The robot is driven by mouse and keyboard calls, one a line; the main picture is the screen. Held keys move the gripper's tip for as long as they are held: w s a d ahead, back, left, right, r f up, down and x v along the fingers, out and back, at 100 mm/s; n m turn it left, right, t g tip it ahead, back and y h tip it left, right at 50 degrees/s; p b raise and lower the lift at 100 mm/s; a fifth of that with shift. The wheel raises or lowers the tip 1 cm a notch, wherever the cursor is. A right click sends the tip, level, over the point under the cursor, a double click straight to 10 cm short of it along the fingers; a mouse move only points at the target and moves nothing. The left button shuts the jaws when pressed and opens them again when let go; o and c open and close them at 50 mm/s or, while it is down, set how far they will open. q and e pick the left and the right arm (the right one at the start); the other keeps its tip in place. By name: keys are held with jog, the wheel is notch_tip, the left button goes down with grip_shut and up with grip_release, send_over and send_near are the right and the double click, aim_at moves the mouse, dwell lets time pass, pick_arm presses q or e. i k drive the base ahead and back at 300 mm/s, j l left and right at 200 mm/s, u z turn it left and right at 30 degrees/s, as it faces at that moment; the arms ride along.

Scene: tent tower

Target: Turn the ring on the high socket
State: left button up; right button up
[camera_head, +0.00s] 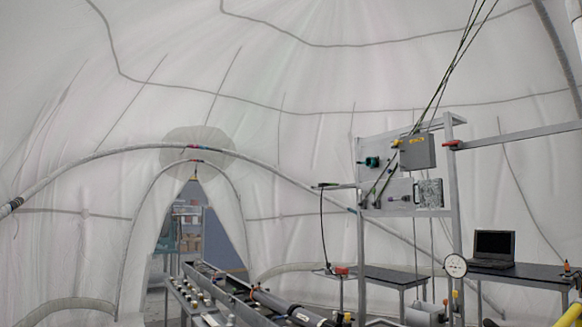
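A metal frame (360,255) stands right of centre with upright panels on it. On the upper panel (365,147) a small dark green round fitting (372,162) sticks out; it looks like the high socket. It is too small to make out a separate ring or how far it is turned. Neither of my grippers shows in the head view, so nothing of mine is seen touching the fitting.
A grey box (418,151) sits right of the fitting, with cables (440,88) rising from it. A lower panel (400,193) is below. A laptop (494,247) rests on a table (515,272) at right. A round gauge (456,266) stands before it. A long bench (215,292) lies left.

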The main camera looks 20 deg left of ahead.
aim_at(373, 161)
jog(key=u, duration=0.2)
jog(key=i+j+z, duration=0.15)
jog(key=z, duration=0.35)
jog(key=i+j+z, duration=0.1)
jog(key=j+z, duration=0.4)
jog(key=l, duration=0.1)
